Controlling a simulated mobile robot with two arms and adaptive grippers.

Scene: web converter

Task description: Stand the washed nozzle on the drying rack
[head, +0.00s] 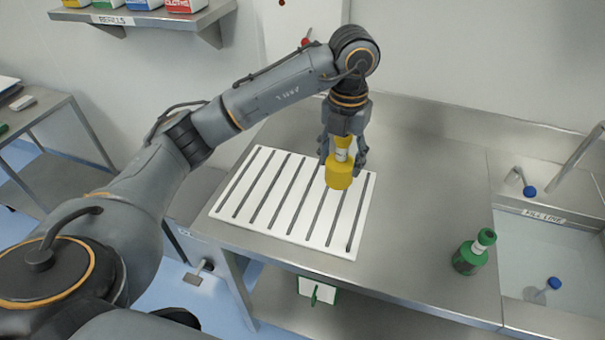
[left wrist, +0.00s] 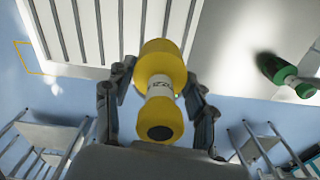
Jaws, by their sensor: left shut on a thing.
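A yellow nozzle (head: 339,172) with a white labelled band is in my left gripper (head: 343,152), which is shut on it. It hangs over the right part of the white slatted drying rack (head: 262,238). I cannot tell whether its wide end touches the rack. The nozzle also shows in the left wrist view (left wrist: 160,62), between the two fingers of the left gripper (left wrist: 160,95). The rack's slats (left wrist: 110,10) show at the top left there. My right gripper is in neither view.
A green nozzle (head: 470,256) with a white band stands on the steel counter (head: 425,210) at the right. A sink basin (head: 540,245) with blue-ended items lies beyond it. A shelf (head: 140,17) with boxes hangs at the upper left. The counter between rack and green nozzle is clear.

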